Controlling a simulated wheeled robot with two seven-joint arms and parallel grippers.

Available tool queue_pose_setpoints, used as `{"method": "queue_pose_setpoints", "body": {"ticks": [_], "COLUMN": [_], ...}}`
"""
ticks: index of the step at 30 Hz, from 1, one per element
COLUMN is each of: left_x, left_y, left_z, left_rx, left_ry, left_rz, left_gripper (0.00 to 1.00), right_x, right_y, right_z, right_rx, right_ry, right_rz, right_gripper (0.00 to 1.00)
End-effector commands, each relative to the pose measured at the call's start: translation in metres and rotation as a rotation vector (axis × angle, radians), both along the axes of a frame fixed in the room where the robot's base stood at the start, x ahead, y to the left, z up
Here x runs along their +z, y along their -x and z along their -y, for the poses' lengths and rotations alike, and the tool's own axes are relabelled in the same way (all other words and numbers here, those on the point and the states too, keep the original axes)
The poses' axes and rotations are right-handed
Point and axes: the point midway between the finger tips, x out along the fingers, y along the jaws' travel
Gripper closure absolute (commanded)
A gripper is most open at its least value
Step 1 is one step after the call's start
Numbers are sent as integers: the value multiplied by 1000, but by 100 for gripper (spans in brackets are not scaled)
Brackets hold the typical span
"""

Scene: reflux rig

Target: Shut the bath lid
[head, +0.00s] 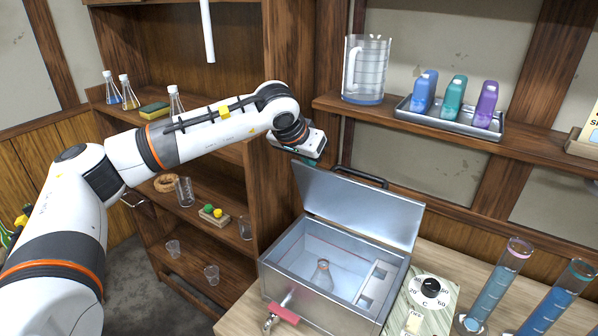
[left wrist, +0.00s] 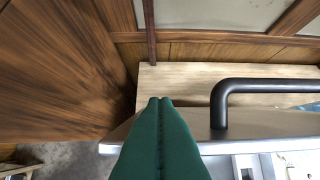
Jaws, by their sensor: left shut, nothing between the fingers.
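The metal bath (head: 345,285) stands on the wooden bench with its lid (head: 358,205) raised, hinged at the back and tilted upright. A dark handle (head: 362,177) is on the lid's far side near its top edge; it shows large at the right in the left wrist view (left wrist: 262,86). My left gripper (head: 310,158) is just behind and above the lid's top left corner. Its green fingers (left wrist: 160,102) are shut together and empty, to the left of the handle and apart from it. My right gripper is not in view.
A shelf above the lid holds a pitcher (head: 366,70) and a tray (head: 450,117) of several bottles. A wooden post (head: 285,60) stands close by my left gripper. A dial box (head: 424,300) and tall cylinders (head: 497,285) stand right of the bath.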

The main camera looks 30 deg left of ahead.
Motion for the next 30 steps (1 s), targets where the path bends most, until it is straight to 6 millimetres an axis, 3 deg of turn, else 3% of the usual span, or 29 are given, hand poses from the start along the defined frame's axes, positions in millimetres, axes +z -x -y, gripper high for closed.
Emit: {"method": "queue_pose_setpoints", "body": {"ticks": [2, 21, 30], "left_x": [-6, 73, 74], "left_y": [3, 20, 21], "left_z": [2, 0, -1], "left_rx": [-4, -1, -1], "left_ry": [-2, -2, -2], "left_rz": [-24, -9, -9], "left_gripper": [100, 100, 100], "right_x": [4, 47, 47], "right_y": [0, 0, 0], "right_z": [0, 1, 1], "right_rx": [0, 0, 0], "right_ry": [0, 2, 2], "right_rz": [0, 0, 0], "right_gripper": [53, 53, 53]}}
